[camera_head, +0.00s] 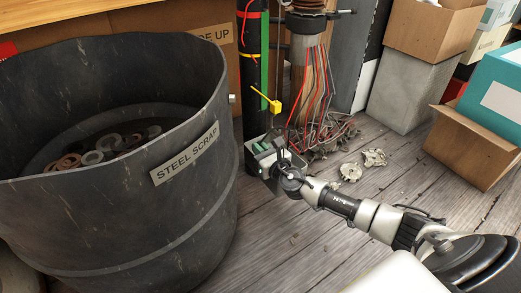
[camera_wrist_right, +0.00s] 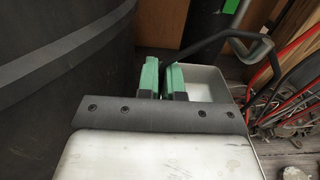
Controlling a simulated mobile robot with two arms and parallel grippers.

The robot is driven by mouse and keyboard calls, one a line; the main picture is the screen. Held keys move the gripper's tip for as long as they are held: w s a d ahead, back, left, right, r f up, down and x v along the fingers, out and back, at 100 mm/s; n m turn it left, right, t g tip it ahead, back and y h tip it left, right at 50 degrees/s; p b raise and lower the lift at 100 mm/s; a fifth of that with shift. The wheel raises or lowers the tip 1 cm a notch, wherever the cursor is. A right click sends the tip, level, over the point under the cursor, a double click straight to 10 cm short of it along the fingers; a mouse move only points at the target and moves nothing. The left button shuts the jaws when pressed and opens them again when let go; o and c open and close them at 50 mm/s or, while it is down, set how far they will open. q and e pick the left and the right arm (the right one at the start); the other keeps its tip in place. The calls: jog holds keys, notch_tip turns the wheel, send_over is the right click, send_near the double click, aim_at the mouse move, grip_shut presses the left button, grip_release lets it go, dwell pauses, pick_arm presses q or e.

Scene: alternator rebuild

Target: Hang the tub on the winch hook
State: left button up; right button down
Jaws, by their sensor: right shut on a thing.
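A small grey tub (camera_head: 256,166) is low beside the black post, right of the big bin. In the right wrist view the pale tub (camera_wrist_right: 205,84) has a dark bail-like bar (camera_wrist_right: 215,37) rising over it. My right gripper (camera_head: 268,147) reaches it from the lower right. A yellow block (camera_head: 275,106) on a thin yellow arm is just above the tub, apart from my fingers. I cannot make out the winch hook's shape for certain. My left gripper is out of view.
A large dark bin (camera_head: 120,225) labelled STEEL SCRAP stands close on the left, with rings inside. A black post (camera_head: 254,60) and a column with red wires (camera_head: 312,90) stand behind the tub. Cardboard boxes (camera_head: 470,150) are at right. Pale lumps (camera_head: 372,157) lie on the plank floor.

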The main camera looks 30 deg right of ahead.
dwell(0.4)
jog(key=shift+f, duration=0.15)
dwell(0.4)
jog(key=c, duration=1.2)
grip_release()
jog(key=shift+f, duration=0.1)
jog(key=shift+s, duration=0.1)
jog(key=s+p, duration=0.1)
jog(key=s, duration=0.5)
jog(key=s+p, duration=0.1)
jog(key=s, duration=0.2)
jog(key=shift+d+p, duration=0.3)
jog(key=shift+d, duration=0.1)
jog(key=shift+s, duration=0.8)
